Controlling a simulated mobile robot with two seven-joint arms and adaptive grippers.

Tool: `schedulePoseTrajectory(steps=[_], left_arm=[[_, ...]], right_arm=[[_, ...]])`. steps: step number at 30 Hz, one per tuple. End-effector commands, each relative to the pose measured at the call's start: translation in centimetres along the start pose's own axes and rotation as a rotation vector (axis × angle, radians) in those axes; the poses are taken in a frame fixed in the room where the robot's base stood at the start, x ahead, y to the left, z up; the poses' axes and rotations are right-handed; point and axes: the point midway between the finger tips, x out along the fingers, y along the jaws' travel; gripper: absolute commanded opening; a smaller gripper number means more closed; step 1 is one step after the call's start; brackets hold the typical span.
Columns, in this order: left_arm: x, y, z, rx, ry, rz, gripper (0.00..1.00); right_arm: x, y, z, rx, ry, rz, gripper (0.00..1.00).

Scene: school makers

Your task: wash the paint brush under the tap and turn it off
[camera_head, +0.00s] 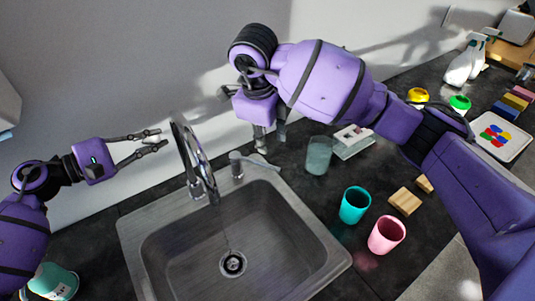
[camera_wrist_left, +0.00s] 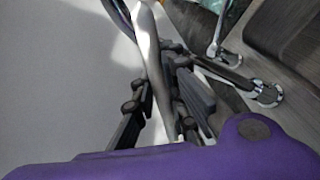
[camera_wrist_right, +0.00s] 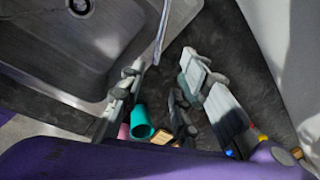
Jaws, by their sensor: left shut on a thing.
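The silver tap (camera_head: 207,180) arches over the sink (camera_head: 142,240). A thin line, possibly water, shows below its spout. My left gripper (camera_head: 160,139) is left of the tap's arch. In the left wrist view, a pale slim thing (camera_wrist_left: 152,65) passes between its fingers; I cannot tell whether it is the brush or part of the tap. My right gripper (camera_head: 272,138) is open behind the sink's right corner, over the dark counter; its spread fingers show in the right wrist view (camera_wrist_right: 165,80). I cannot make out the paint brush with certainty.
A small silver fitting (camera_head: 237,167) stands right of the tap. A clear glass (camera_head: 318,157), a teal cup (camera_head: 355,205), a pink cup (camera_head: 386,235) and wooden blocks (camera_head: 405,201) stand right of the sink. A teal pot (camera_head: 52,283) is at the lower left.

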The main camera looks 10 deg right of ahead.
Motion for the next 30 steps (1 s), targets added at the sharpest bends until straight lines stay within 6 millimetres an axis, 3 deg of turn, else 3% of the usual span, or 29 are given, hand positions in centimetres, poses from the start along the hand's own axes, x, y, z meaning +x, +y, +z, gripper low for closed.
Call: schedulePoseTrajectory(steps=[12,18,30], left_arm=[[0.1,-0.4,-0.3,-0.005,0.001,-0.002,0.00],[0.1,-0.6,-0.4,-0.007,0.001,-0.003,0.00],[0.1,-0.6,-0.4,-0.007,0.001,-0.003,0.00]], right_arm=[[7.9,0.3,-0.1,0.001,0.004,0.006,0.30],[10.6,0.2,-0.1,0.001,0.002,0.006,0.30],[11.6,0.1,0.0,-0.001,0.000,0.003,0.30]])
